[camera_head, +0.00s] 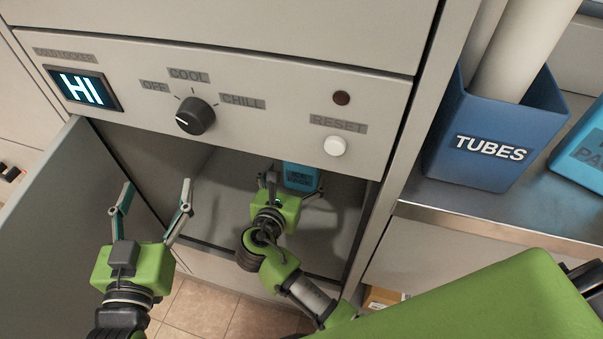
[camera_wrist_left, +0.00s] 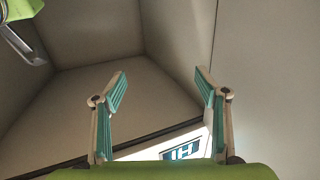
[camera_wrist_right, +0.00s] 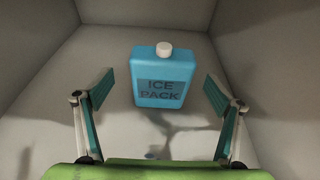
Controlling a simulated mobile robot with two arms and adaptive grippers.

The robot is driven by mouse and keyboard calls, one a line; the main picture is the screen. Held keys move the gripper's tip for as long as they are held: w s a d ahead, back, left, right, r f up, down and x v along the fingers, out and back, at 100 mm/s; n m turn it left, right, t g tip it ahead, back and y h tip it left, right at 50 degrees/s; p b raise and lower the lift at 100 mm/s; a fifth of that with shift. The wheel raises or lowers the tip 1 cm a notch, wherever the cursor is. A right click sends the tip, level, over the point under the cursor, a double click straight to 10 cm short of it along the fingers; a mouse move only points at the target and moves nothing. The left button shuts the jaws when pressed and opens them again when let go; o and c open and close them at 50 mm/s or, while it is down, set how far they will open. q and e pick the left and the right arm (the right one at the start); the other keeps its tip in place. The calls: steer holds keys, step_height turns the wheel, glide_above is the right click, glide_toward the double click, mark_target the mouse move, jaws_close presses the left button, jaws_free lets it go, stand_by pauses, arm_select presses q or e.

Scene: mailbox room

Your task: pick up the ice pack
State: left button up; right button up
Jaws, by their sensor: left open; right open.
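The ice pack (camera_wrist_right: 160,73) is a blue flat bottle with a white cap, standing upright inside the open locker compartment in the right wrist view. In the head view its blue side (camera_head: 301,177) shows just beyond my right gripper (camera_head: 292,188), which hides part of it. My right gripper (camera_wrist_right: 160,115) is open and faces the ice pack, with the pack ahead between the lines of its fingers, apart from them. My left gripper (camera_head: 155,190) is open and empty at the left part of the compartment opening; its fingers also show in the left wrist view (camera_wrist_left: 160,85).
The locker door (camera_head: 60,210) stands open on the left. Above the opening is a panel with a lit HI display (camera_head: 82,88), a dial (camera_head: 195,116) and a white reset button (camera_head: 335,146). A blue TUBES bin (camera_head: 495,135) stands on a metal shelf (camera_head: 480,222) at right.

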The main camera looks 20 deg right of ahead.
mark_target(299, 168)
steer(key=x, duration=0.1)
steer(key=b+x, duration=0.1)
steer(key=x, duration=0.1)
steer(key=b+x, duration=0.1)
steer(key=shift+w+d+r, duration=0.15)
steer(key=shift+w+d, duration=0.05)
steer(key=shift+d, duration=0.15)
steer(key=shift+w+d, duration=0.1)
steer(key=shift+w, duration=0.05)
arm_select(q)
step_height(299, 168, up, 11)
steer(key=s+t+h, duration=0.2)
steer(key=t, duration=0.3)
steer(key=shift+d+t, duration=0.4)
steer(key=shift+d, duration=0.05)
arm_select(e)
steer(key=c, duration=1.5)
